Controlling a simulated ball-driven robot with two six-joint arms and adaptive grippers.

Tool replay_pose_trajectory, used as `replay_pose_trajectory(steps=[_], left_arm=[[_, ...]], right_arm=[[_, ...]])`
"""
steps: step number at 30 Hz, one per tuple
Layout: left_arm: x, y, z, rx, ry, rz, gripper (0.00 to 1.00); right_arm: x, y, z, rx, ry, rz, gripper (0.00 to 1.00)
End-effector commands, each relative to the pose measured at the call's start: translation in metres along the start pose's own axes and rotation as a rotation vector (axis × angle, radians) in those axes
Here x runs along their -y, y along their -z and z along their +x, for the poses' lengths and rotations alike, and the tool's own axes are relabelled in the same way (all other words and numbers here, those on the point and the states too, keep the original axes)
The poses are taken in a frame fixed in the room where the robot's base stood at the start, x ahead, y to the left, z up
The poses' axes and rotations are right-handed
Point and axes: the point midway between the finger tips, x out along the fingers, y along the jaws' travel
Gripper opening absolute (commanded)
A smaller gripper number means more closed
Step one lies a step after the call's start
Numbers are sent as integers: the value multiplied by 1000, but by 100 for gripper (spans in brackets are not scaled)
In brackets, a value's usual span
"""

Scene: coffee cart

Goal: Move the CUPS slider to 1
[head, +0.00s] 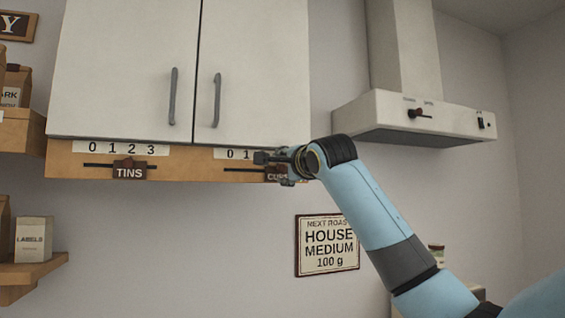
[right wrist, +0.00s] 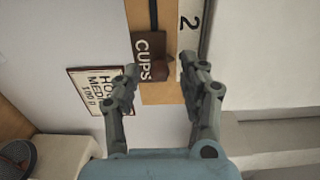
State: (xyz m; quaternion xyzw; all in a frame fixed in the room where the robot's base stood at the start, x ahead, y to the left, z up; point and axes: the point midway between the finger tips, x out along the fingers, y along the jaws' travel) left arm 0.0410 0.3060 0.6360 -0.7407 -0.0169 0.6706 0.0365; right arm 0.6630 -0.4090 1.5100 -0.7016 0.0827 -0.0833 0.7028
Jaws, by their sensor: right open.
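The CUPS slider (head: 271,176) is a dark brown plate on a slot in the wooden strip below the right cupboard door, partly hidden by my right gripper in the head view. The CUPS plate (right wrist: 146,52) with its small knob shows in the right wrist view. It sits past the 2 (right wrist: 189,22), on the side away from 0 and 1 (head: 246,154); the mark beside it is hidden. My right gripper (head: 273,168) is open in front of the slider. In the wrist view its fingers (right wrist: 165,82) are on either side of the knob; contact is unclear. My left gripper is not in view.
The TINS slider (head: 130,171) is on the same strip to the left, between 1 and 3. The cupboard doors (head: 130,70) are shut above. A cooker hood (head: 420,118) is at the right, and a HOUSE MEDIUM sign (head: 327,245) hangs below.

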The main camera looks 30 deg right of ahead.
Motion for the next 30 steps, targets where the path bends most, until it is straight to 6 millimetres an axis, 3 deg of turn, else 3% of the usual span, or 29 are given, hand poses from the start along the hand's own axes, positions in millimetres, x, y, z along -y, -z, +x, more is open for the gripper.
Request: replay_pose_trajectory(steps=[12,22,30], left_arm=[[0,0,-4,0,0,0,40],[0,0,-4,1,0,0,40],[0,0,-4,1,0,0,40]], right_arm=[[-1,0,10,0,-1,-2,42],[-1,0,10,0,-1,-2,0],[-1,0,10,0,-1,-2,0]])
